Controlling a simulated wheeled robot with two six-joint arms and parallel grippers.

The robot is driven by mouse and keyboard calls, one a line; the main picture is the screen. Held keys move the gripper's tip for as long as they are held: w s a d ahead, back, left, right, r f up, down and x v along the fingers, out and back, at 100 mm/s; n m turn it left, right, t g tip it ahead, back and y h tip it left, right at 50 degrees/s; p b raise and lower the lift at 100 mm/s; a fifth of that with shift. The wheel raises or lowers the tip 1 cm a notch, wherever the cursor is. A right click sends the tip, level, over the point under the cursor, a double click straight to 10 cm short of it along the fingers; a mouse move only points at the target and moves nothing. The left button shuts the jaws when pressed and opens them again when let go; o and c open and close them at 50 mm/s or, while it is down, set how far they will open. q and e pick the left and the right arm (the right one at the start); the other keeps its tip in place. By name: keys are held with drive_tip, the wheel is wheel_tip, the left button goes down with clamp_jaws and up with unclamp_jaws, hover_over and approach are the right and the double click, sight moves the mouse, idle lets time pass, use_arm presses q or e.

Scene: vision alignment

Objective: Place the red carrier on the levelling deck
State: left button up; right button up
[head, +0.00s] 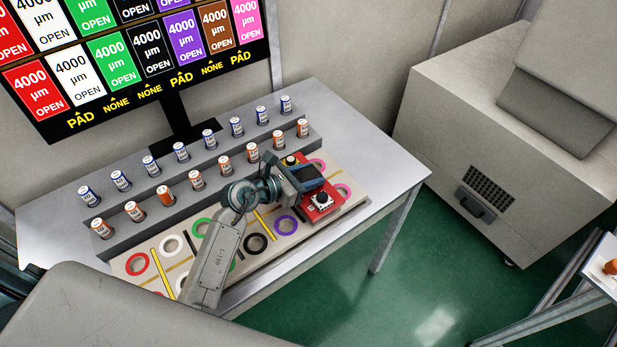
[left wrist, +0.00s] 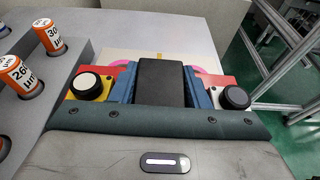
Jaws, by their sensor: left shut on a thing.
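The red carrier (head: 312,214) is over the right end of the cream levelling deck (head: 128,264), between two pink rings (head: 343,191). It bears a yellow block with a button, a white block with a black knob, and a dark middle grip. My left gripper (head: 308,178) is shut on that grip. In the left wrist view the blue fingers (left wrist: 163,85) flank the black grip, with red carrier (left wrist: 117,70) showing behind. I cannot tell whether the carrier touches the deck or hangs just above it. My right gripper is not in view.
Grey stepped racks (head: 90,222) with several orange- and blue-labelled cylinders stand behind the deck. A sign screen (head: 150,70) rises at the back. A large grey cabinet (head: 440,120) stands to the right. The table's right end (head: 395,170) is clear.

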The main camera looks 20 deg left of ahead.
use_arm(q)
drive_tip(key=shift+f, duration=0.85)
drive_tip(key=o, duration=0.8)
drive_tip(key=shift+f, duration=0.2)
drive_tip(key=shift+c, duration=0.2)
drive_tip(key=o, duration=0.4)
drive_tip(key=shift+r, duration=0.15)
